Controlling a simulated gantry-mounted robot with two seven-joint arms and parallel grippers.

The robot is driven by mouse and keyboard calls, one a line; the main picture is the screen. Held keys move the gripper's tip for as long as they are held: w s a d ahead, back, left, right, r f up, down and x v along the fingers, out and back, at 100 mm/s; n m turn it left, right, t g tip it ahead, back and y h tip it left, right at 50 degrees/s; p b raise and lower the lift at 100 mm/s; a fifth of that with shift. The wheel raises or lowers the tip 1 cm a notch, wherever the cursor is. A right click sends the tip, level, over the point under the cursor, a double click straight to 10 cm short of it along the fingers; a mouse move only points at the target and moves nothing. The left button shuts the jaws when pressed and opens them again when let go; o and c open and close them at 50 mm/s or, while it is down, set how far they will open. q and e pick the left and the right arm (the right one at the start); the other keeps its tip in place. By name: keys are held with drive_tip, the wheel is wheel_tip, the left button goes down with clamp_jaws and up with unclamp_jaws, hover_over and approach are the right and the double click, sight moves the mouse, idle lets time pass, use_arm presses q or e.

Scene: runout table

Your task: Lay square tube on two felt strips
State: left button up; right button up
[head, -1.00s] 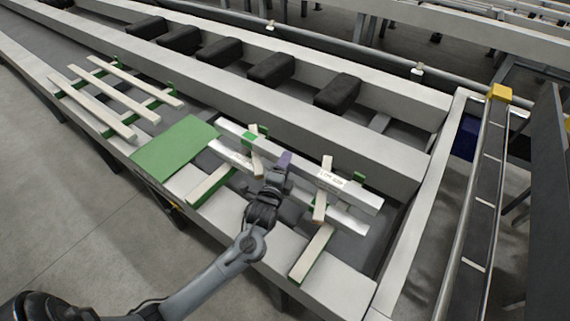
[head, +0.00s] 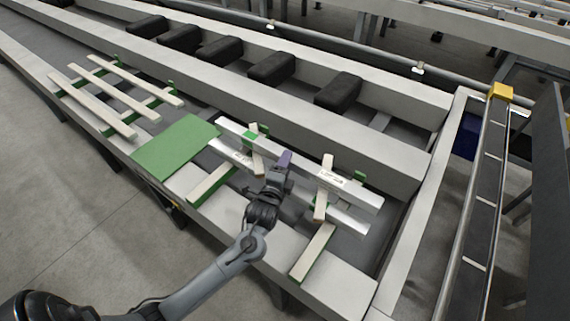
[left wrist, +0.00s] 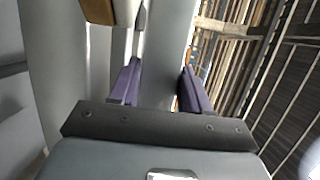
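A pale square tube (head: 352,192) with a green band and a printed label lies lengthwise in the runout table. A second pale labelled length (head: 347,219) runs parallel in front of it. Short cream strips with green edges cross there, one at the left (head: 258,163) and one at the right (head: 321,204); I cannot tell which are the felt strips. My left gripper (head: 284,161) is low at the middle of the tube. In the left wrist view its purple fingers (left wrist: 160,82) stand apart with a grey length (left wrist: 168,35) between or beneath them; contact is unclear. My right gripper is out of view.
A green mat (head: 175,148) lies left of the tube. Further left is a rack of cream-topped bars (head: 120,88). Two more cream strips lie on the front ledge, left (head: 212,183) and right (head: 313,252). Black blocks (head: 271,69) line the channel behind.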

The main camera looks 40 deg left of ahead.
use_arm(q)
drive_tip(key=o, duration=0.5)
drive_tip(key=shift+s+f+g, duration=0.1)
drive_tip(key=shift+f+g, duration=0.2)
drive_tip(key=shift+f, duration=0.55)
drive_tip(key=shift+r+p+v, duration=0.2)
drive_tip(key=shift+p+v, duration=0.2)
drive_tip(key=shift+v, duration=1.4)
drive_tip(key=shift+r+p+v, duration=0.2)
drive_tip(key=shift+p+v, duration=0.25)
drive_tip(key=shift+v, duration=1.4)
drive_tip(key=shift+r+p+v, duration=0.2)
drive_tip(key=shift+p+v, duration=0.2)
drive_tip(key=shift+v, duration=1.4)
